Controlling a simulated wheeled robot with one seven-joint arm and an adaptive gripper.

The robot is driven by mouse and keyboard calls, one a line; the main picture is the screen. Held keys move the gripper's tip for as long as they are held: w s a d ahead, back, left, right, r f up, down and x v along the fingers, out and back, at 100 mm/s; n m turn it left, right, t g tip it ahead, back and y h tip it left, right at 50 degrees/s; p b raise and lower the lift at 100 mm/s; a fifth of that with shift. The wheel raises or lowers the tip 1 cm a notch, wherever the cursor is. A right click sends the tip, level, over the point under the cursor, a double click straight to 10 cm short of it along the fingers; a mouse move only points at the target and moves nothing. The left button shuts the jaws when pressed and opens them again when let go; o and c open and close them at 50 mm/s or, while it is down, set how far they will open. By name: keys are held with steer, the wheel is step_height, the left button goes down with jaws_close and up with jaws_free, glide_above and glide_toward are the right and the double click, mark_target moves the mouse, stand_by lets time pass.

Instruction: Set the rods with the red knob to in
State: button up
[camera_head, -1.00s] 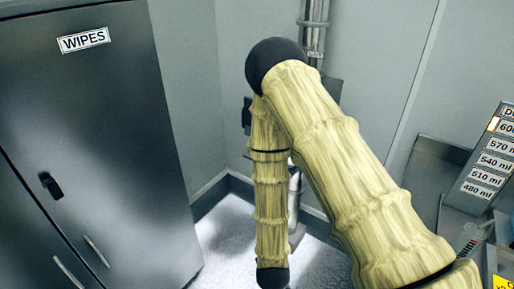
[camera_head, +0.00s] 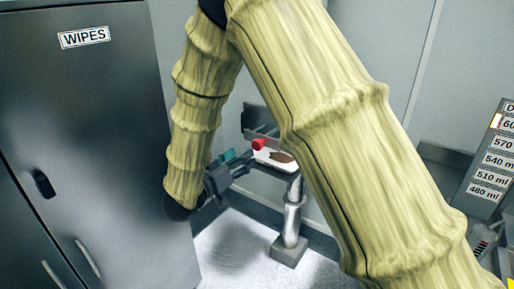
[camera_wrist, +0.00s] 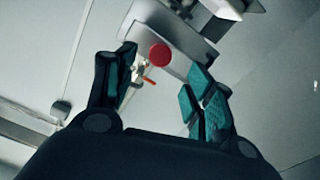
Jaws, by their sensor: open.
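The red knob (camera_head: 259,144) sits at the near side of a small sifter unit with a white tray (camera_head: 273,156) holding brown material, on a metal post. In the wrist view the red knob (camera_wrist: 160,55) lies ahead of my gripper (camera_wrist: 170,82), in the gap between its fingers, nearer the left finger. The fingers are apart and do not visibly touch the knob. A thin orange-red piece (camera_wrist: 149,81) shows just below the knob. In the head view my gripper (camera_head: 243,160) is just left of the knob. The rods are largely hidden.
A dark cabinet (camera_head: 100,130) labelled WIPES stands at the left. The metal post (camera_head: 291,222) stands on a light floor. A panel with ml labels (camera_head: 489,165) is at the right. Walls close in behind the sifter.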

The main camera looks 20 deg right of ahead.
mark_target(256, 148)
steer(key=p+x, duration=0.1)
steer(key=x, duration=0.8)
steer(key=shift+w+d+f+p, duration=0.15)
steer(key=shift+d+p, duration=0.05)
steer(key=shift+p, duration=0.2)
